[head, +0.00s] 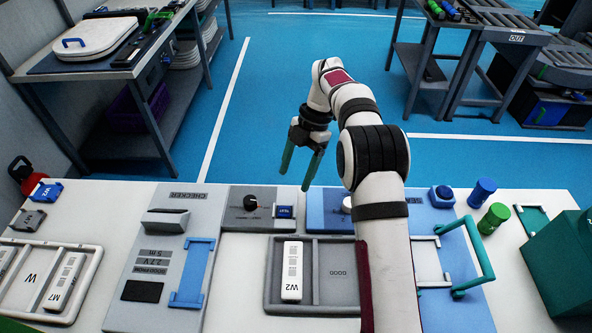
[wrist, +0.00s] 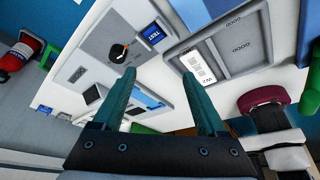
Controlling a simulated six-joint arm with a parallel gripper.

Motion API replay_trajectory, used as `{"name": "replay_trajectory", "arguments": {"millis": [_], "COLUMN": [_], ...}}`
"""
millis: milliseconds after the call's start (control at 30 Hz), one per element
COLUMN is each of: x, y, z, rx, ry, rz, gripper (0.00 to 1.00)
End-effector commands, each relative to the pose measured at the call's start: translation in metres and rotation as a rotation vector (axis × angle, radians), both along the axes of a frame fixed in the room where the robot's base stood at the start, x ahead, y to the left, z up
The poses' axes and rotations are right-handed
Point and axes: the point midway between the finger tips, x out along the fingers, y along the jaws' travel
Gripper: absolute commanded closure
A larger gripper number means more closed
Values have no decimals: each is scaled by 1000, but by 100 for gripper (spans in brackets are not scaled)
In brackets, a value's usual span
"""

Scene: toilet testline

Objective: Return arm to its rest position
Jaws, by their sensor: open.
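My gripper (head: 303,162) hangs in the air in the head view, above the far edge of the white workbench (head: 110,196). Its two green fingers are apart with nothing between them. The wrist view shows the same open fingers (wrist: 163,100) from behind, pointing toward the bench below. My arm reaches up and away from the near side of the bench, bent at the elbow, and covers part of the bench right of centre.
A white W2 block (head: 291,272) lies in the grey GOOD tray (head: 336,302). Left are the checker panel (head: 150,262) and the W tray (head: 75,313) holding an M7 block (head: 62,283). Right are a green handle (head: 483,262), two cylinders (head: 482,192) (head: 494,218) and a green box (head: 555,265). Open floor lies behind.

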Motion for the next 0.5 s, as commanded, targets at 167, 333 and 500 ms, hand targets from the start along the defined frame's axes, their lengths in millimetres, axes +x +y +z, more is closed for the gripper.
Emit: {"name": "replay_trajectory", "arguments": {"millis": [167, 333, 500], "x": [0, -10, -91], "y": [0, -5, -35], "z": [0, 20, 97], "rx": [0, -43, -251], "ry": [0, 20, 146], "rz": [0, -134, -898], "gripper": [25, 25, 25]}}
